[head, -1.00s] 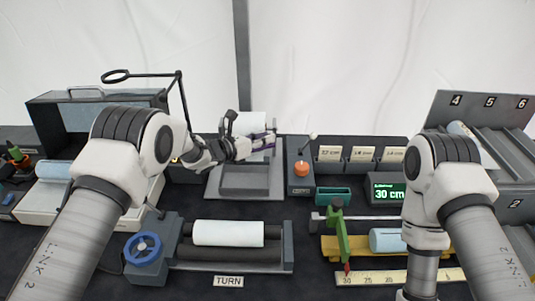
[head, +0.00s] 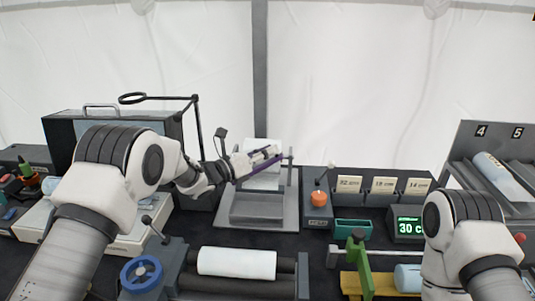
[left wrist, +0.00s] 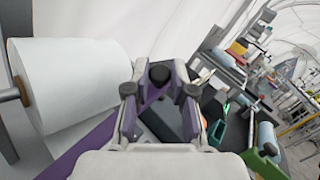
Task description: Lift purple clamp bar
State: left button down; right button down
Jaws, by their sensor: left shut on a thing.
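The purple clamp bar (head: 264,170) is a thin bar in front of a white paper roll (head: 255,149) on a grey stand (head: 285,212). It slants up to the right in the head view. My left gripper (head: 271,155) is shut on the bar. In the left wrist view the bar (left wrist: 92,150) runs from the lower left to between the fingers (left wrist: 160,98), and the large white roll (left wrist: 70,85) is to its left. The fingers partly hide the bar. My right arm shows at the right, but its gripper is out of frame.
A roller unit with a blue handwheel (head: 142,274) and a white roll (head: 237,263) lies in front. An orange-knobbed box (head: 318,205), a green tray (head: 352,227) and a green display (head: 409,226) stand to the right.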

pick_arm(q)
jog(key=c, duration=1)
grip_release()
jog(key=v, duration=0.7)
jog(key=shift+s+a, duration=0.1)
jog(key=shift+a, duration=0.1)
